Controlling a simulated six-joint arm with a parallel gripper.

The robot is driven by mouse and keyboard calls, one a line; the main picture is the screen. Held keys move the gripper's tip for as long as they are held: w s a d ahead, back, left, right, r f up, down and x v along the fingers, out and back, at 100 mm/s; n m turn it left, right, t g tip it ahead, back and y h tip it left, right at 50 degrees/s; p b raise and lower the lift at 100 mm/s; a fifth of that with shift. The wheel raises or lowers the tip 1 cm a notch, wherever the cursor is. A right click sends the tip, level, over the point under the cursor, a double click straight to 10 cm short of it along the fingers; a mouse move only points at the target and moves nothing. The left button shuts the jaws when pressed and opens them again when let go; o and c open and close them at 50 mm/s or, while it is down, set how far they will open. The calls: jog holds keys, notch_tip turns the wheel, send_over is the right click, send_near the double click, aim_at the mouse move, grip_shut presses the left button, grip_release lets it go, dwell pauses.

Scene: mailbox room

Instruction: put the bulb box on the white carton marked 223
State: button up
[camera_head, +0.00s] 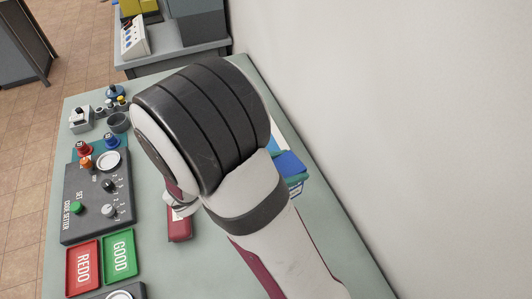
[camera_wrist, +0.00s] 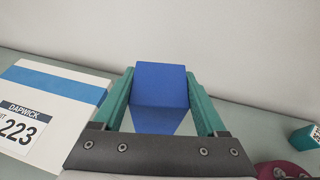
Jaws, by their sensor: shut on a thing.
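A plain blue box, which I take to be the bulb box (camera_wrist: 160,84), sits between the two teal fingers of my gripper (camera_wrist: 160,92), which is shut on it. No marking shows on its visible faces. The white carton marked 223 (camera_wrist: 72,92) is to the left in the wrist view, with a blue stripe and a label. My gripper is beside the carton, to its right. Whether the box touches the table is hard to tell. In the head view my arm hides most of this area; a blue block (camera_head: 290,163) shows just right of the arm.
A white wall rises close behind the box. A dark red box (camera_head: 180,224) lies left of my arm. A teal item (camera_wrist: 306,136) stands at the right in the wrist view. The dark code setter panel (camera_head: 90,205) and red and green trays (camera_head: 120,255) are farther left.

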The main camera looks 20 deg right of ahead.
jog(key=w+d+r+n+t+y, duration=0.2)
jog(key=w+d+r+n+t, duration=0.15)
jog(key=w, duration=0.55)
jog(key=w+d+r+n+t+y, duration=0.25)
jog(key=w+r, duration=0.25)
jog(key=w, duration=0.4)
jog(key=w+a+f+t, duration=0.1)
jog(key=w+a+f, duration=0.6)
jog(key=f, duration=0.3)
jog(key=shift+w+a+f+n+h, duration=0.15)
jog(key=shift+w+a+n+h, duration=0.25)
jog(key=shift+a, duration=0.35)
jog(key=shift+f, duration=0.15)
